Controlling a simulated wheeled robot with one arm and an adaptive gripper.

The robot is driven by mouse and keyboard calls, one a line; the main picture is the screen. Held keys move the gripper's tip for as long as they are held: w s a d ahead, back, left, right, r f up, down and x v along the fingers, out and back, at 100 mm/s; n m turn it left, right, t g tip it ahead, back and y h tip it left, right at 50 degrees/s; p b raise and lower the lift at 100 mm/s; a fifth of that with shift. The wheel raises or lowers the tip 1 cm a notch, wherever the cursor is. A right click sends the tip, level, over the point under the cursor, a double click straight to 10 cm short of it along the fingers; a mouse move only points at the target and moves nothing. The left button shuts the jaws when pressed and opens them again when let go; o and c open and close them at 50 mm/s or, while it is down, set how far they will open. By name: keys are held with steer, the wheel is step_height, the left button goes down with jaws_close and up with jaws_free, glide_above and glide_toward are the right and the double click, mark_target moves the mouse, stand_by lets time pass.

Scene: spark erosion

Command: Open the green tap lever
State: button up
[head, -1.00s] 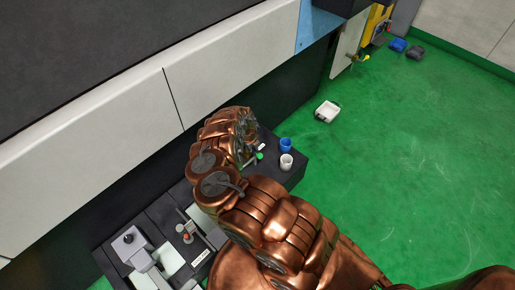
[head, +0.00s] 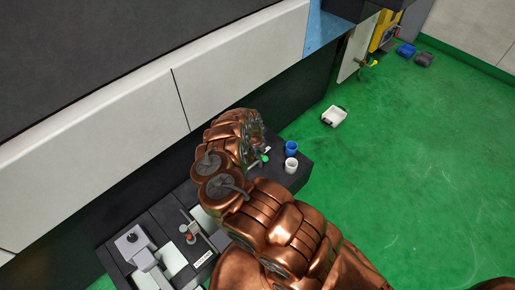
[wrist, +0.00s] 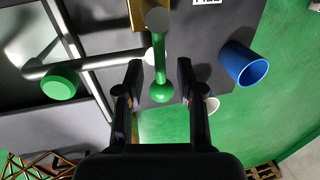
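The green tap lever (wrist: 160,62) is a green rod with a ball at its end, below a round grey cap in the wrist view. A green tip also shows beside the arm in the head view (head: 265,158). My gripper (wrist: 159,80) is open, with one dark finger on each side of the lever's ball end. A narrow gap shows between the ball and each finger. A second, round green knob (wrist: 59,86) is at the left, by a grey pipe (wrist: 88,66). My arm hides much of the tap in the head view.
A blue cup (wrist: 243,64) and a white cup (head: 291,166) stand close to the right of the gripper on the dark bench. A white tray (head: 334,116) lies on the green floor beyond. The large machine wall (head: 240,65) rises behind the arm.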

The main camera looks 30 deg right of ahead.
step_height(320, 180, up, 11)
steer(key=a, duration=0.2)
steer(key=shift+s+a+r, duration=0.15)
steer(key=shift+r, duration=0.05)
stand_by(0.7)
stand_by(0.5)
steer(key=shift+a, duration=0.1)
